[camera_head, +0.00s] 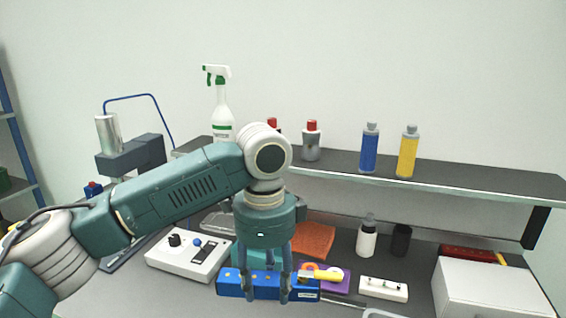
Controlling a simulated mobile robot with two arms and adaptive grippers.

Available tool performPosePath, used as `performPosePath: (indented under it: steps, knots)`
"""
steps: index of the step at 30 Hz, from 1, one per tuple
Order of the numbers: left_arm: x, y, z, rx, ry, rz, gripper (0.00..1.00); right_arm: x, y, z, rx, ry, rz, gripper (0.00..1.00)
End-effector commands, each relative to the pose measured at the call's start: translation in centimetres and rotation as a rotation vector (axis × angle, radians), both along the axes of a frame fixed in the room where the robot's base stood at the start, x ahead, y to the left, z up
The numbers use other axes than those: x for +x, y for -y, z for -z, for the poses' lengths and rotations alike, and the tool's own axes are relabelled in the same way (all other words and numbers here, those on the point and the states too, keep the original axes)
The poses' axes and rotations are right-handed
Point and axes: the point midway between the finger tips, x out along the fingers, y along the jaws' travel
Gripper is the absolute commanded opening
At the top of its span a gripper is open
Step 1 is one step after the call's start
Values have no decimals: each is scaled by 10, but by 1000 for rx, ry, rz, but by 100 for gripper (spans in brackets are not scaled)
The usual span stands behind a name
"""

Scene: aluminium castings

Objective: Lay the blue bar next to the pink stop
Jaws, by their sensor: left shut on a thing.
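The blue bar (230,285) is a long block with small yellow marks on top, lying crosswise at the front of the bench in the head view. My left gripper (266,297) points down over it, with its fingers shut on the bar. The fingers cover parts of the bar's front. I cannot tell whether the bar rests on the bench or hangs just above it. I cannot clearly make out a pink stop; a purple piece (342,284) shows just right of the bar, partly hidden behind a yellow-orange part. My right gripper is not in view.
A white control box (188,262) stands left of the bar. An orange mat (314,240) lies behind. A white block (384,289) and a large white box (490,290) stand to the right. A shelf (460,190) with bottles runs above the bench.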

Motion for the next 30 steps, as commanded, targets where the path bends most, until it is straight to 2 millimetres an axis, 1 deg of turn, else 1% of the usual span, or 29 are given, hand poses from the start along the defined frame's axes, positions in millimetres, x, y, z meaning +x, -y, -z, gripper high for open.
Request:
performPosePath:
  steps: [1,8,12,14,18,21,24,27,30]
  knots:
    - [-3,-13,6,0,2,-86,6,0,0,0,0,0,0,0]
    - [-29,-63,32,-11,13,-542,6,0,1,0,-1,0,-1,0]
    - [-51,-92,48,-15,13,-820,6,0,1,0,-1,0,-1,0]
    - [-63,-103,55,-17,10,-938,6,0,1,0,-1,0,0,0]
    - [-91,-128,70,-16,5,-1206,6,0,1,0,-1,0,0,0]
    - [-111,-142,78,-14,1,-1371,6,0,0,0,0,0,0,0]
    - [-128,-152,84,-11,-4,-1502,6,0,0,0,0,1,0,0]
    - [-139,-158,88,-9,-7,-1589,6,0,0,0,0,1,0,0]
    - [-145,-160,90,-7,-10,-1638,6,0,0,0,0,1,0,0]
